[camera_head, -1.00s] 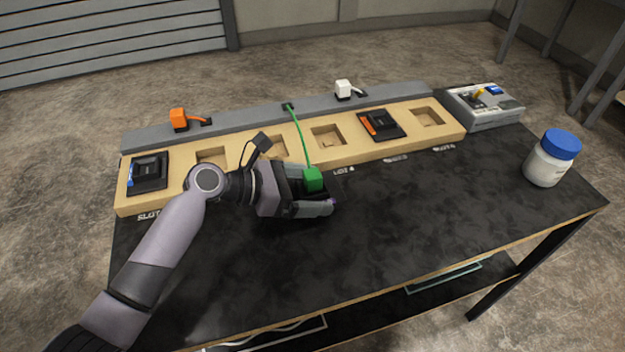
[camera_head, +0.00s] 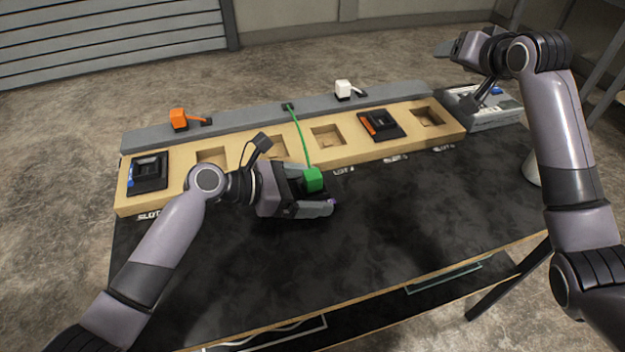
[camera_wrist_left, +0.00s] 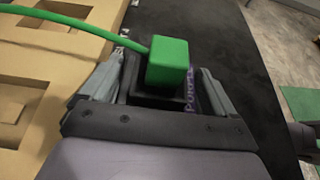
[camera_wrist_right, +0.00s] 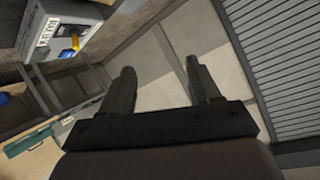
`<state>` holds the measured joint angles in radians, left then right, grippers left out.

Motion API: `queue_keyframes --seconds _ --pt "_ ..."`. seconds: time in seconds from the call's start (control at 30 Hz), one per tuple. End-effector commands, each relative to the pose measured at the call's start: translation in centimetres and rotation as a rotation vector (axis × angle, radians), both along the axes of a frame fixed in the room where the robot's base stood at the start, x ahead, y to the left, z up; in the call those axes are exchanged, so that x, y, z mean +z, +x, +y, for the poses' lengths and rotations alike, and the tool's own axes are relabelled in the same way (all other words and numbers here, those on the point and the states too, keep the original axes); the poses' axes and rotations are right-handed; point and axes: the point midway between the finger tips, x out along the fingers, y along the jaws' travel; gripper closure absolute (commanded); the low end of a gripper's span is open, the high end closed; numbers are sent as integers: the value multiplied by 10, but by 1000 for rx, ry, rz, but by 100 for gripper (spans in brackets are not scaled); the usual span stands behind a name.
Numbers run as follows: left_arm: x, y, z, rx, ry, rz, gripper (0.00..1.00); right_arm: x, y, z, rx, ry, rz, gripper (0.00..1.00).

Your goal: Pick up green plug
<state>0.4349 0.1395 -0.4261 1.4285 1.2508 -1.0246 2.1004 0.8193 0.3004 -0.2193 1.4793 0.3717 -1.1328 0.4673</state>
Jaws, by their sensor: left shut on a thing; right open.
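The green plug (camera_head: 313,179) is a green block with a green cable running to the grey rail behind the slots. It sits in a dark module (camera_wrist_left: 150,99) with purple lettering on its right side, and also shows in the left wrist view (camera_wrist_left: 167,64). My left gripper (camera_head: 325,194) is shut on this dark module, one finger on each side, in front of the slot board. My right gripper (camera_head: 447,48) is open and empty, raised above the back right of the table, away from the plug.
The wooden slot board (camera_head: 225,180) has several empty recesses and two filled slots. An orange plug (camera_head: 178,119) and a white plug (camera_head: 343,89) stand on the grey rail (camera_head: 245,119). A grey console (camera_head: 487,119) and a white jar (camera_head: 530,169) are partly hidden by my right arm. The table front is clear.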

Motion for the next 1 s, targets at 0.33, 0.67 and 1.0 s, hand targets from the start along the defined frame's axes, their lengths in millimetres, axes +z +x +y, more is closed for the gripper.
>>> queue_keyframes --seconds 0.33,0.67,1.0 --pt "-5 -1 1 0 8 7 46 -18 -85 218 398 -89 530 38" --pt "-5 -1 1 0 8 7 46 -22 -171 272 494 -385 849 38" --pt "-5 -1 1 0 9 8 46 -59 -179 275 492 -441 898 38"
